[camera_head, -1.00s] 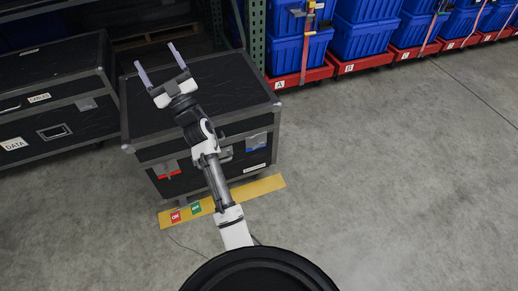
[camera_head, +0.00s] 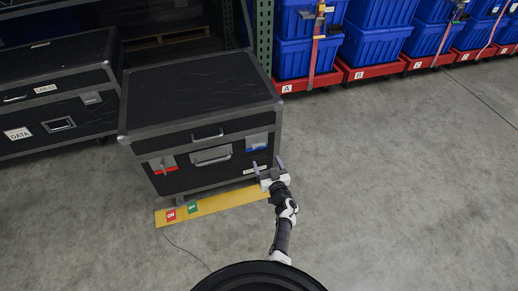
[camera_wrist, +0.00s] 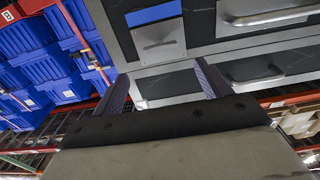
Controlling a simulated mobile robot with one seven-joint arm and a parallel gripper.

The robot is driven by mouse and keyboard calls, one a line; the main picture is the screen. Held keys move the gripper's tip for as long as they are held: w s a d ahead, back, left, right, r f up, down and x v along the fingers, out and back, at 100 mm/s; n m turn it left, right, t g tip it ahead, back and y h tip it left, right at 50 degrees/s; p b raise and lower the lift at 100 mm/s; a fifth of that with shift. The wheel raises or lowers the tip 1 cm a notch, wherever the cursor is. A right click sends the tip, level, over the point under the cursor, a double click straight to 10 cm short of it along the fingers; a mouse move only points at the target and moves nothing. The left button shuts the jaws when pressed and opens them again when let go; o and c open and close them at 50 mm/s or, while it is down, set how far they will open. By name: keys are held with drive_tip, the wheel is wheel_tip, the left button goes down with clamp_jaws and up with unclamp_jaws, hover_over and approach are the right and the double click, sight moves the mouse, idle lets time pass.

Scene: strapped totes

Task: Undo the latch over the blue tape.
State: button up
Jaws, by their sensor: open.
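The black case (camera_head: 200,100) stands on the floor with its front facing me. A silver latch (camera_head: 257,140) with blue tape (camera_head: 258,149) under it is at the right of its front. In the wrist view, which looks upside down, the latch (camera_wrist: 160,40) and blue tape (camera_wrist: 153,13) are at the top, lying flat on the case. My gripper (camera_head: 268,167) is open and empty, just below and right of the blue-taped latch in the head view. In the wrist view its two fingers (camera_wrist: 150,78) point toward the case, apart from the latch.
A second latch with red tape (camera_head: 165,171) is at the front's left, with a handle (camera_head: 211,156) between them. A yellow floor strip (camera_head: 228,203) with red and green labels lies before the case. Blue totes (camera_head: 305,55) stand on red dollies behind right. Floor to the right is clear.

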sight(260, 147)
drive_tip(key=shift+b+x, duration=3.55)
drive_tip(key=shift+x, duration=1.85)
drive_tip(key=shift+c, duration=0.5)
drive_tip(key=c, duration=0.9)
